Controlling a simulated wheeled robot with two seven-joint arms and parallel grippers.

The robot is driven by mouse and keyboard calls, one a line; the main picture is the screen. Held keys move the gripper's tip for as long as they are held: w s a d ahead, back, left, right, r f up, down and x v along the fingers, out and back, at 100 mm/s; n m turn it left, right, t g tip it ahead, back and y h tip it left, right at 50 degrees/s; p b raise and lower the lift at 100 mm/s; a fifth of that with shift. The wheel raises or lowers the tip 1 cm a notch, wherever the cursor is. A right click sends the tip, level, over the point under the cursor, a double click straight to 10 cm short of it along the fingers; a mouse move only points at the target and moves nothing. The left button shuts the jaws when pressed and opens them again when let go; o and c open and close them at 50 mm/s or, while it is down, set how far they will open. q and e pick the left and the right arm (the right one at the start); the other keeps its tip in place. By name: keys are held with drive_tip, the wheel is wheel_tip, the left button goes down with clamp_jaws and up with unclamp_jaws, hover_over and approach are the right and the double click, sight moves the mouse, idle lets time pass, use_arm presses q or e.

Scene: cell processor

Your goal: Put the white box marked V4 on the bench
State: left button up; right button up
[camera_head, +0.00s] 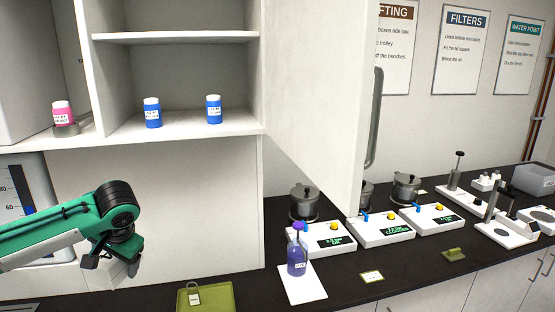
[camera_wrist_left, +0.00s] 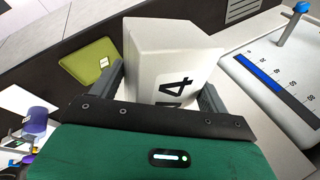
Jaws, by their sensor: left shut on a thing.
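The white box (camera_wrist_left: 165,45) is between the fingers of my left gripper (camera_wrist_left: 165,85) in the left wrist view. A black "4" shows on its face, and the rest of the mark is cut off by the gripper. In the head view my left gripper (camera_head: 115,258) points down at the lower left, shut on the box (camera_head: 122,271), which is mostly hidden there. The black bench (camera_head: 345,290) runs along the bottom and right. I cannot tell whether the box touches any surface. My right gripper is not in view.
An open cabinet (camera_head: 180,60) with small bottles is above. A scaled device (camera_wrist_left: 265,75) stands close beside the box.

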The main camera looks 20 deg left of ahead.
use_arm(q)
drive_tip(key=w+d+f+b, duration=0.2)
drive_tip(key=w+d+f, duration=0.1)
drive_tip(key=d+f, duration=1.05)
drive_tip(key=s+d+f+b, duration=0.1)
drive_tip(key=d+f, duration=0.2)
drive_tip(key=d, duration=0.7)
drive_tip(key=d+f+m+b, duration=0.1)
drive_tip(key=d+f+b, duration=0.1)
drive_tip(key=d, duration=0.8)
drive_tip(key=shift+s+d+f+t, duration=0.4)
drive_tip(key=shift+f, duration=0.5)
drive_tip(key=w+r, duration=0.5)
drive_tip(key=r, duration=0.1)
drive_tip(key=s+f, duration=0.5)
drive_tip(key=f, duration=0.1)
